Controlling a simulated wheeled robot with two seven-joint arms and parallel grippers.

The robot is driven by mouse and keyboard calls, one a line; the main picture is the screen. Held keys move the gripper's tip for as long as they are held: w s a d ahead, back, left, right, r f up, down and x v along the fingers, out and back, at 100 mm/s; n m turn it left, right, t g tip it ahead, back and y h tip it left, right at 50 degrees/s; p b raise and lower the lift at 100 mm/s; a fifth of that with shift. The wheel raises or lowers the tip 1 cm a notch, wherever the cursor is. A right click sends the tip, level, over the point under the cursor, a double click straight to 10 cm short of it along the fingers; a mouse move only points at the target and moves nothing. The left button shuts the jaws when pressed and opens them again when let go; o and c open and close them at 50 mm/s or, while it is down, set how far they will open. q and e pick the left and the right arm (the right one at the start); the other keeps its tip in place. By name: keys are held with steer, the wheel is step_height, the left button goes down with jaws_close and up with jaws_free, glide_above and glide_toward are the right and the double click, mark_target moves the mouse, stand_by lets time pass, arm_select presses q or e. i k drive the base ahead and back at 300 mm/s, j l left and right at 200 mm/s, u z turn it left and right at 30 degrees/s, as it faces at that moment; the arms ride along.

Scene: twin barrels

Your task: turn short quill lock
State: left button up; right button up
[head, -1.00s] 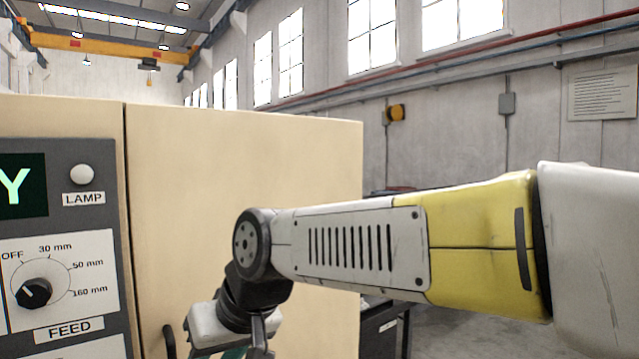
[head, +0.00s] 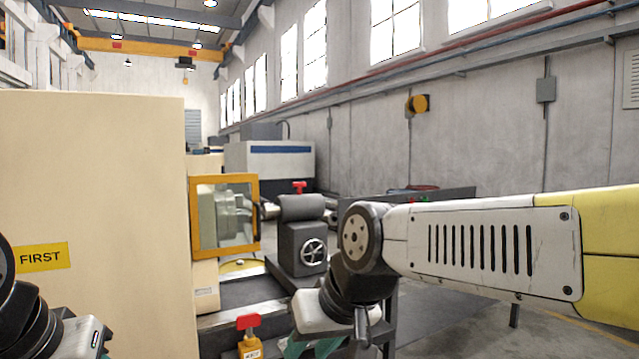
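A dark grey tailstock (head: 302,238) with a spoked handwheel (head: 314,251) stands on the lathe bed at mid-picture. A small red lever (head: 299,187) sits on its top. A second red handle (head: 248,321) tops a yellow labelled block at the bottom edge. I cannot tell which of the two is the short quill lock. My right gripper (head: 312,348) is low, in front of the bed and right of the yellow block, apart from both handles in the picture. My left gripper (head: 104,353) is at the bottom left. Both grippers' fingers are mostly cut off by the lower edge.
A tall beige cabinet (head: 95,170) with a yellow FIRST label (head: 40,257) fills the left. A yellow-framed guard window (head: 225,215) stands between it and the tailstock. The lathe bed (head: 240,291) runs below. A grey bench (head: 440,197) stands behind my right arm.

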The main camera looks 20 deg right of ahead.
mark_target(298, 186)
steer(key=i+l+z, duration=0.1)
steer(key=i+l, duration=0.45)
steer(key=l, duration=0.15)
steer(key=i+l+z, duration=0.1)
steer(key=i+l, duration=0.5)
steer(key=i, duration=0.65)
steer(key=k+u, duration=0.1)
steer(key=u, duration=0.35)
